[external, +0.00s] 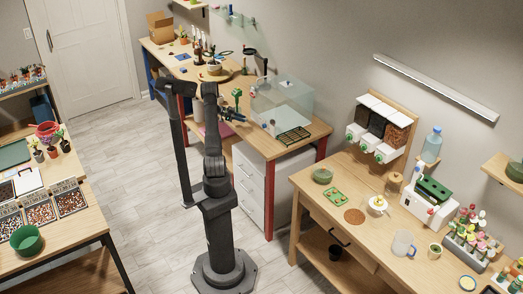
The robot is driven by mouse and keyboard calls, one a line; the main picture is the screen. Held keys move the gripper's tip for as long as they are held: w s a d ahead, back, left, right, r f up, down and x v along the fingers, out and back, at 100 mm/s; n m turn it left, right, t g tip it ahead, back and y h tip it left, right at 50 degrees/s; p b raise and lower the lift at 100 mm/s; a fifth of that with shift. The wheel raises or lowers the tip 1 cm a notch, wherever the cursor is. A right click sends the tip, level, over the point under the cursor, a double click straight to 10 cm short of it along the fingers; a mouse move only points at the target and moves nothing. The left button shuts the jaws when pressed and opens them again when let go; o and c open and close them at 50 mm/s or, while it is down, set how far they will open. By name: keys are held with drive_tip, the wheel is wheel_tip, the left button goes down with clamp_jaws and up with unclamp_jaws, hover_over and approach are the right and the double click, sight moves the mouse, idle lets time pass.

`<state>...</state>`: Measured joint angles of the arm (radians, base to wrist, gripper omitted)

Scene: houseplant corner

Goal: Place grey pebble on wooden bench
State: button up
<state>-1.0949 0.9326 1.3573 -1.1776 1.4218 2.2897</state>
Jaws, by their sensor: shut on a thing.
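My gripper (188,204) hangs low at the end of my dark arm, above the open floor left of my column. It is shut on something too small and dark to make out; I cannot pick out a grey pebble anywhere. Three wooden-topped benches show, and I cannot tell which is the task's: one at the back (300,137) with red and blue legs, one at the right (335,205), and one at the left (80,226). My gripper is apart from all three.
A clear tank (283,105) stands on the back bench, above white drawers (250,185). The right bench holds a green bowl (322,176), a clear jug (402,243) and a white machine (428,207). The left bench holds pebble trays (40,214) and a green pot (26,240).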

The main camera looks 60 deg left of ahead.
sight(240, 126)
drive_tip(key=shift+s+a+f, duration=0.15)
drive_tip(key=shift+a+f, duration=0.25)
drive_tip(key=shift+a, duration=0.2)
drive_tip(key=shift+f, duration=1.75)
drive_tip(key=shift+f, duration=0.2)
drive_tip(key=o, duration=0.9)
drive_tip(key=shift+o, duration=0.2)
drive_tip(key=shift+o, duration=0.4)
drive_tip(key=v, duration=1.7)
drive_tip(key=shift+s, duration=0.35)
